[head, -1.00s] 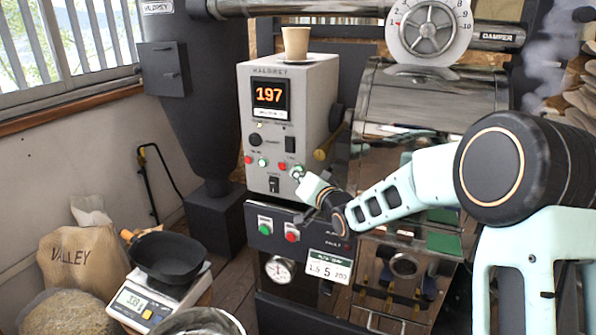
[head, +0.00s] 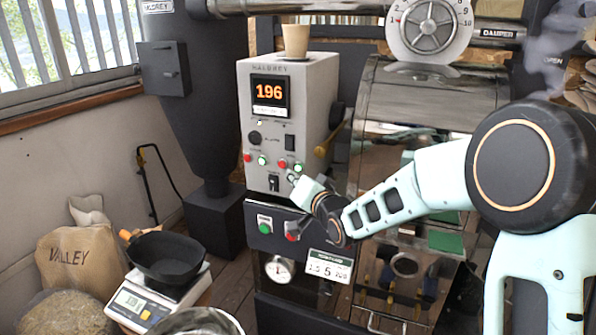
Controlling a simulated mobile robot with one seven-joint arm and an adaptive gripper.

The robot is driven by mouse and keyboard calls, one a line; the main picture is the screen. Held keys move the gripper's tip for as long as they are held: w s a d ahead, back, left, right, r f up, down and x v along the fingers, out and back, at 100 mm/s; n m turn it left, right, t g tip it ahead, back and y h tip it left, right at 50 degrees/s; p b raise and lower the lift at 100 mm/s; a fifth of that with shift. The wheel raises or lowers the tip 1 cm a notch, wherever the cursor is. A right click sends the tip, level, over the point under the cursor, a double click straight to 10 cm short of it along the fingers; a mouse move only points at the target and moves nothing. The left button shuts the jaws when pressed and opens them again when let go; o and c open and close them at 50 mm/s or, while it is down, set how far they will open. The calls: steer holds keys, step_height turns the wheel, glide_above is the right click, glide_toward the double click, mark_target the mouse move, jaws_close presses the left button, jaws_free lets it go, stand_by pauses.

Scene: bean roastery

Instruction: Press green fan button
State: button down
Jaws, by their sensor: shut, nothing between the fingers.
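The grey control box (head: 310,100) has a row of red and green buttons below its display. One green button (head: 262,161) is left of centre. Another green button (head: 298,167) is at the right end of the row. The labels are too small to read, so I cannot tell which is the fan button. My gripper (head: 292,179) is shut and empty. Its tip is just below the right-hand green button in the picture; I cannot tell whether it touches the panel.
A black switch (head: 274,184) is left of my gripper. A paper cup (head: 296,41) stands on the box. The lower black panel has a green button (head: 265,227) and a partly covered red one (head: 292,232). The roaster drum (head: 430,95) is to the right.

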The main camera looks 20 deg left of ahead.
steer(key=shift+s+a+b, duration=0.15)
steer(key=shift+s+b, duration=0.4)
steer(key=shift+s, duration=1.2)
steer(key=shift+w, duration=0.1)
